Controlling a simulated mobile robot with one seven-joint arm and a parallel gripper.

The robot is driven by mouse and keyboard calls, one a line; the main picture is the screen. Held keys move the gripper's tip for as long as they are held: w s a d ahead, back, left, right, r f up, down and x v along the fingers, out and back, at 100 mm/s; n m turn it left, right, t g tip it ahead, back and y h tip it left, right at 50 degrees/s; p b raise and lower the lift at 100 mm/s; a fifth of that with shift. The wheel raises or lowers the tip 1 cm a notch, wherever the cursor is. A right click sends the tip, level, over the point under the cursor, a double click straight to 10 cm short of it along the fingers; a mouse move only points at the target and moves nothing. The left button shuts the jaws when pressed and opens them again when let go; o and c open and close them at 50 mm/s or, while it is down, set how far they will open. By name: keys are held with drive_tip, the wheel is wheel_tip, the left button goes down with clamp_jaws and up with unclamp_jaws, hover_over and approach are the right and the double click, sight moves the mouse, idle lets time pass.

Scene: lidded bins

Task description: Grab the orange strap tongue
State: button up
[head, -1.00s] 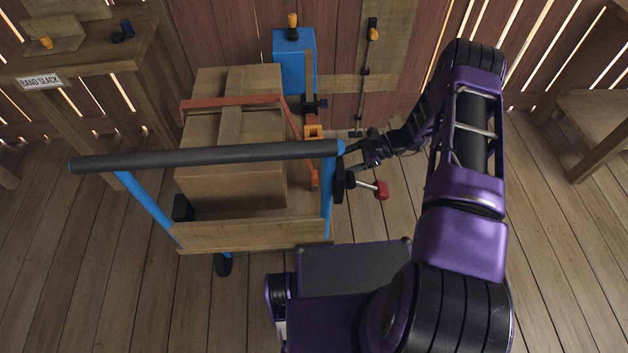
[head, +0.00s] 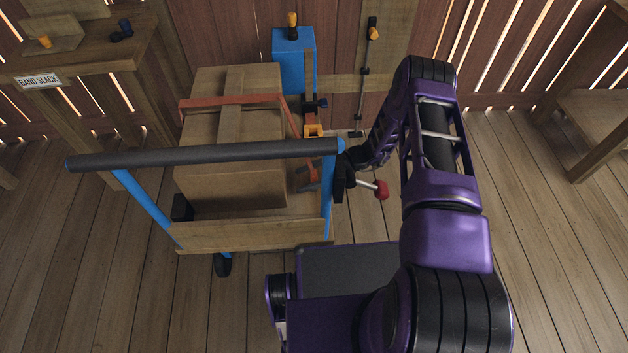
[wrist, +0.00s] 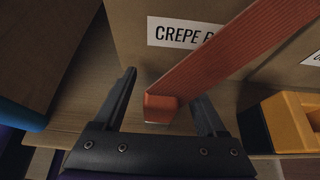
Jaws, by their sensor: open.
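The orange strap runs across the top of the boxes on the cart, and its loose run hangs down their right side. Its blunt end, the orange strap tongue (wrist: 160,108), shows in the wrist view between the two black fingers of my gripper (wrist: 166,86), nearer the right finger. The fingers are apart, and I see no clear contact with the tongue. In the head view my gripper (head: 309,179) reaches past the cart's right handle post to the tongue, which is partly covered there. A yellow-orange buckle (wrist: 292,121) sits to the right of my gripper in the wrist view.
The blue cart post and black handle bar (head: 205,154) stand close to my wrist. A red-tipped lever (head: 381,190) sticks out beside it. The cardboard box (wrist: 190,32) with a "CREPE" label is just beyond the tongue. The floor right of my arm is clear.

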clamp_jaws()
drive_tip(key=shift+r, duration=0.15)
